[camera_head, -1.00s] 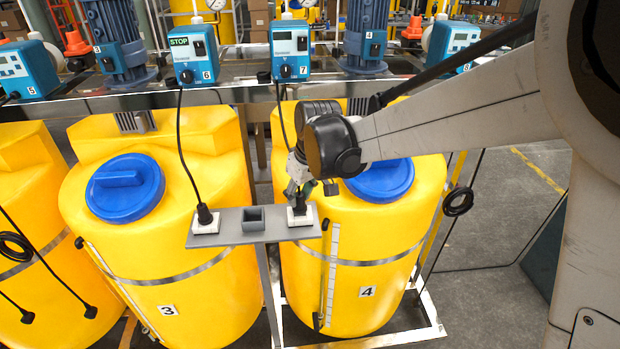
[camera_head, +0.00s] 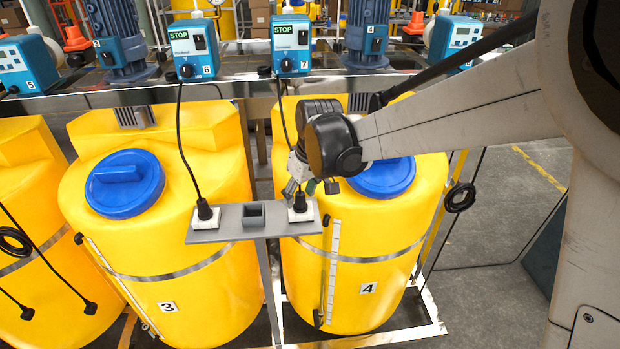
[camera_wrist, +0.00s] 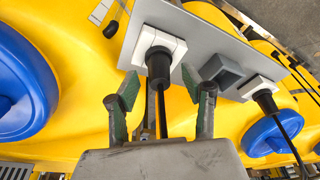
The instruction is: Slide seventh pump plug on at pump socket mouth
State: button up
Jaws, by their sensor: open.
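The seventh pump plug (camera_head: 300,203) is black and stands upright in the white pump socket (camera_head: 301,215) at the right end of the grey bracket. In the wrist view the plug (camera_wrist: 158,65) meets the white socket face (camera_wrist: 152,42), with no gap that I can see; its black cable runs back between my fingers. My gripper (camera_wrist: 165,95) is open, with a green-padded finger on either side of the cable and clear of the plug. In the head view my gripper (camera_head: 300,186) is just above the plug. Pump 7 (camera_head: 291,48) shows a green STOP display.
The grey bracket (camera_head: 228,237) also carries an empty grey box holder (camera_head: 254,215) and pump 6's plug (camera_head: 204,210) in the left socket. Yellow tanks with blue lids (camera_head: 125,185) stand close behind. Pump 6's cable (camera_head: 183,140) hangs to the left.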

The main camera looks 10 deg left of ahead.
jog(key=v, duration=1.2)
jog(key=shift+d, duration=0.1)
jog(key=s+d+r+m+t+b, duration=0.15)
jog(key=s+d, duration=0.25)
jog(key=d, duration=0.5)
jog(key=s+d+m+t, duration=0.1)
jog(key=s+d+m, duration=0.2)
jog(key=d, duration=0.6)
jog(key=s+d+f+m+t+h+b, duration=0.1)
jog(key=s+d+f+m, duration=0.2)
jog(key=s+d, duration=0.3)
jog(key=s+d+f+m+t+h, duration=0.1)
jog(key=s+d+f+m+t, duration=0.1)
jog(key=s+d, duration=0.5)
jog(key=shift+d+f+m+b, duration=0.35)
jog(key=shift+d+f+m, duration=0.2)
jog(key=shift+d+f, duration=0.5)
